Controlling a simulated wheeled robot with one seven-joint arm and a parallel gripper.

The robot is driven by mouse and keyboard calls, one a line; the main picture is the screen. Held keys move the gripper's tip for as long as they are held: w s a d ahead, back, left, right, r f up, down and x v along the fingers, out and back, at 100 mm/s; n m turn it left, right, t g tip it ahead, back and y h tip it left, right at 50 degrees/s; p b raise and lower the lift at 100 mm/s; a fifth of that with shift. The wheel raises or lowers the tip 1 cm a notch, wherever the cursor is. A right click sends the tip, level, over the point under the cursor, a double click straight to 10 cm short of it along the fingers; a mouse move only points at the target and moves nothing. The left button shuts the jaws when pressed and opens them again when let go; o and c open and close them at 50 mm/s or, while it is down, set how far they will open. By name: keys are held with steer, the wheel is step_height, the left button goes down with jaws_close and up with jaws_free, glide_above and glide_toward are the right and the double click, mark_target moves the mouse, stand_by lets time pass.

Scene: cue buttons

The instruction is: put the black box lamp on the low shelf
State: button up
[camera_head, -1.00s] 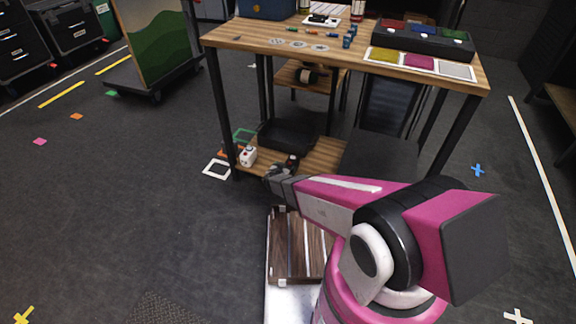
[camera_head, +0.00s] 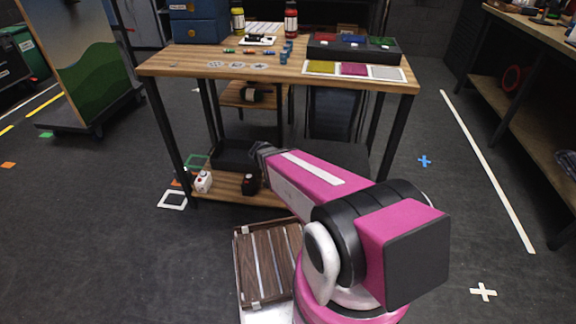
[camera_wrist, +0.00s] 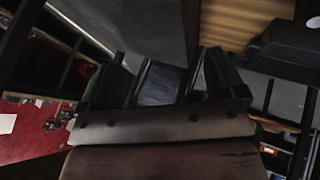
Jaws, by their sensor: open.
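The black box lamp (camera_head: 250,184), a small dark box with a red top, stands upright on the wooden low shelf (camera_head: 225,187) under the workbench, near the shelf's front edge. A similar white box with a red top (camera_head: 203,181) stands to its left. My gripper (camera_head: 259,149) is above and behind the black box lamp in the picture, apart from it. In the wrist view my gripper (camera_wrist: 165,78) has its two fingers spread with nothing between them. I cannot make out the lamp in the wrist view.
A black tray (camera_head: 232,153) lies behind the boxes on the low shelf. The workbench top (camera_head: 180,62) overhangs the shelf, with black legs at its corners. A slatted wooden tray (camera_head: 262,265) is in front.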

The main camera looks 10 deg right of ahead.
steer(key=s+r+n+g+y, duration=0.2)
steer(key=s+r+n+y, duration=0.2)
steer(key=s+r, duration=0.5)
steer(key=shift+s+d+r+g+y, duration=0.3)
steer(key=shift+d+r+y, duration=0.1)
steer(key=shift+r+y, duration=0.7)
steer(key=shift+a+f, duration=0.1)
steer(key=shift+f, duration=0.1)
